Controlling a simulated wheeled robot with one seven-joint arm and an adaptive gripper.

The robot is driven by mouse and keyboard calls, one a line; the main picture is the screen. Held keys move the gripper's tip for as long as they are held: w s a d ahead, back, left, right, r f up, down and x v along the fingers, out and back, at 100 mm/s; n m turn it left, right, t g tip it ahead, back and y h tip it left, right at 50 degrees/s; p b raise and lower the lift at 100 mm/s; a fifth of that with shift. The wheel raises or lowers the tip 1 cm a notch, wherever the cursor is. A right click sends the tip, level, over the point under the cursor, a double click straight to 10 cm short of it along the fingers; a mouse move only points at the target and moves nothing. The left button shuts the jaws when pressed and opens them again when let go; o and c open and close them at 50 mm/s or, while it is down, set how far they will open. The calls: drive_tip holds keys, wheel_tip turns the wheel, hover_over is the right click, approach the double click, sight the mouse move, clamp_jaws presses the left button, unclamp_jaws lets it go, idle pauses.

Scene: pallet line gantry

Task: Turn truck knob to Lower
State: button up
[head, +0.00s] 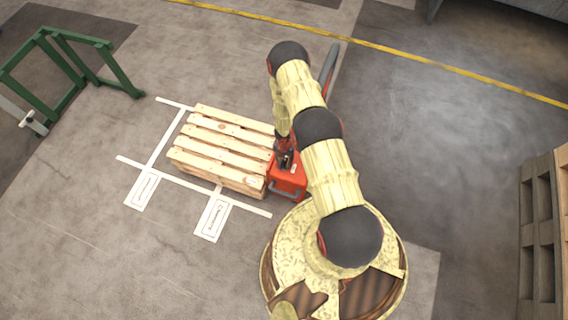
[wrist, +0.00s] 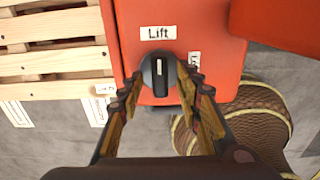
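The red pallet truck (head: 287,184) stands at the right end of the wooden pallet. In the wrist view its red panel (wrist: 125,30) carries a round black knob (wrist: 158,74) with a white mark, which lines up with the white label reading "Lift" (wrist: 158,33) above it. A second white label (wrist: 194,59) sits right of the knob; its small text is unreadable. My gripper (wrist: 163,78) is open, its fingertips on the left and right of the knob; I cannot tell whether they touch it. In the head view my arm partly hides the truck, and the knob cannot be made out.
The slatted pallet (head: 222,150) lies left of the truck, within white floor markings (head: 150,163). A green frame (head: 62,75) stands at the upper left and stacked pallets (head: 540,235) at the right edge. The floor beyond the truck and to the right is open.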

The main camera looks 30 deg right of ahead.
drive_tip(key=shift+f, duration=0.65)
drive_tip(key=c, duration=0.3)
clamp_jaws()
